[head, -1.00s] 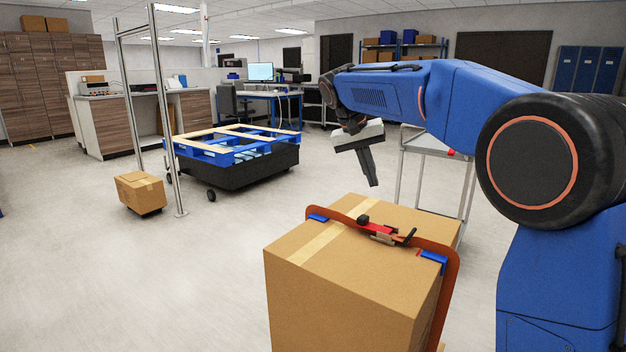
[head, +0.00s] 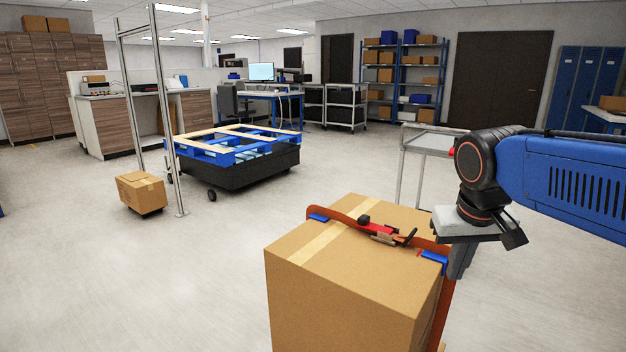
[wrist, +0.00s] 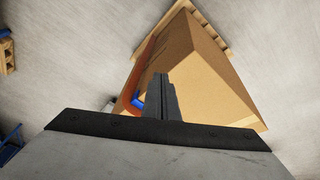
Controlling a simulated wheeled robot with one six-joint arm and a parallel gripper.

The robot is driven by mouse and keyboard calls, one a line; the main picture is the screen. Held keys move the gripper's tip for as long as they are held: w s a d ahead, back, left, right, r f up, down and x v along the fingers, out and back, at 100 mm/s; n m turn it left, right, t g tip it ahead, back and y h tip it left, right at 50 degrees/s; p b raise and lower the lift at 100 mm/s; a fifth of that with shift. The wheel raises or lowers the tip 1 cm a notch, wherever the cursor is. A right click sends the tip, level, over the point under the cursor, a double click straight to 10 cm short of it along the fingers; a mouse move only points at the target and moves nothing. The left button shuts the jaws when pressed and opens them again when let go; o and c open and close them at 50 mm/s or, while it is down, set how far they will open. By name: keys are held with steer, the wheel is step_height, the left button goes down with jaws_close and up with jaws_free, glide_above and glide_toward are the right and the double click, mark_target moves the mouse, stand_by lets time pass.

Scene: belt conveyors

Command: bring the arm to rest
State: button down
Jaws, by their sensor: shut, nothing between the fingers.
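My gripper (head: 458,262) is at the right in the head view, at the end of my blue arm, pointing down. In the wrist view my gripper's fingers (wrist: 161,85) are together with nothing between them. A large cardboard box (head: 345,280) with an orange clamp frame (head: 340,217) on it stands in front of me. In the head view the fingers overlap the frame's right end near a blue pad (head: 434,257). The box also shows in the wrist view (wrist: 205,85), beyond the fingers. I cannot tell whether the fingers touch it.
A blue pallet (head: 225,148) lies on a dark wheeled platform at the left. A metal frame (head: 173,150) stands near a small carton (head: 141,192). The floor left of the large box is clear.

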steer(key=s+d+f+t+y, duration=0.1)
steer(key=s+f, duration=1)
steer(key=s, duration=0.1)
steer(key=shift+s+f+n+t, duration=0.15)
steer(key=shift+s+n+t, duration=0.15)
